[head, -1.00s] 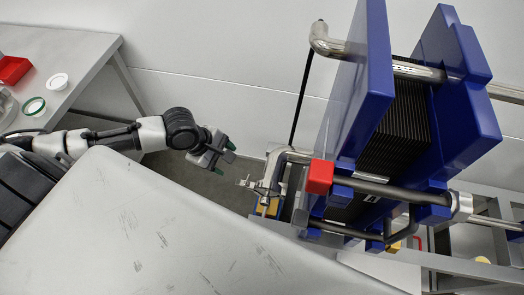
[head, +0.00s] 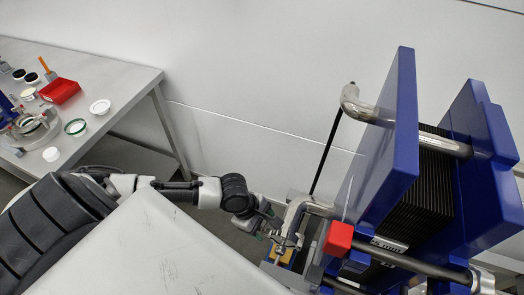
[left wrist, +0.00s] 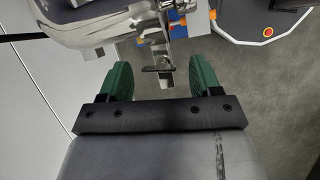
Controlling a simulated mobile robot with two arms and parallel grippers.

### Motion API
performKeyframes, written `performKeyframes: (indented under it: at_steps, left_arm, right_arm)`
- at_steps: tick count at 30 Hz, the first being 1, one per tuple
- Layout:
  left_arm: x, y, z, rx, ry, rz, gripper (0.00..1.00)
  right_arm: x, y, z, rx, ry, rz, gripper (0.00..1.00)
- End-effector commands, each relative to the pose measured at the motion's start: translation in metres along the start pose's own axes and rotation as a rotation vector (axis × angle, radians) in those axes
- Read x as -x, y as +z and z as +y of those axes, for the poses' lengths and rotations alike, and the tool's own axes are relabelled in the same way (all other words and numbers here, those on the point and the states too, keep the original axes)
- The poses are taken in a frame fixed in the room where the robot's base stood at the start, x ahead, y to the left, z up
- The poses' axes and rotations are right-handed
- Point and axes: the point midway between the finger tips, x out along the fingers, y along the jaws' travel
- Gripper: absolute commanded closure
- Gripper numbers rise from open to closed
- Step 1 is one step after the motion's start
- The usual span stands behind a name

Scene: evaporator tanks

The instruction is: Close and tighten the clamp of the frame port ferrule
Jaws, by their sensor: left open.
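The metal clamp (head: 288,241) sits at the lower end of the bent steel pipe (head: 304,208), left of the blue plate frame. In the left wrist view, the clamp's small dark cross-handle (left wrist: 160,69) and metal bracket show ahead of and between my green fingertips. My left gripper (head: 264,229) is right at the clamp, and its fingers (left wrist: 162,82) stand wide apart with a gap on each side of the handle. I cannot tell whether the clamp is closed. The ferrule is mostly hidden behind the clamp and gripper. My right gripper is not in view.
The blue plate frame (head: 385,155) with its red block (head: 338,238) stands close to the right of the clamp. A bench (head: 125,80) at the upper left holds a red bin (head: 60,91), a white lid (head: 100,107) and a green-rimmed ring (head: 75,127).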

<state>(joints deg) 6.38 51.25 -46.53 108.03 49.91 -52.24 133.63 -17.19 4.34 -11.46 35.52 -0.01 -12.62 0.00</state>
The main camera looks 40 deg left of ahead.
Motion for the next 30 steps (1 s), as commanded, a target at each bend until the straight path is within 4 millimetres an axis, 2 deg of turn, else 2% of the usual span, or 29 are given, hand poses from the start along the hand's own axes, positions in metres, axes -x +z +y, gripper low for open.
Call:
performKeyframes:
  at_steps: [8,11,18,30]
  left_arm:
    - [-0.0022,0.0000,0.0003,-0.001,0.001,0.000,0.36]
    - [-0.0021,0.0000,0.0003,-0.001,0.001,0.000,0.48]
    - [-0.0020,-0.0001,0.0001,-0.001,0.001,0.000,0.85]
    - [-0.0003,0.0003,0.0011,-0.075,-0.033,-0.011,0.85]
  right_arm:
    - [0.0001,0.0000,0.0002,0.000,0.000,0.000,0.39]
    - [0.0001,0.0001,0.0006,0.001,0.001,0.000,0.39]
    - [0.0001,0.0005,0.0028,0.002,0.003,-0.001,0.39]
    - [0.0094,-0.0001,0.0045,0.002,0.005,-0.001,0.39]
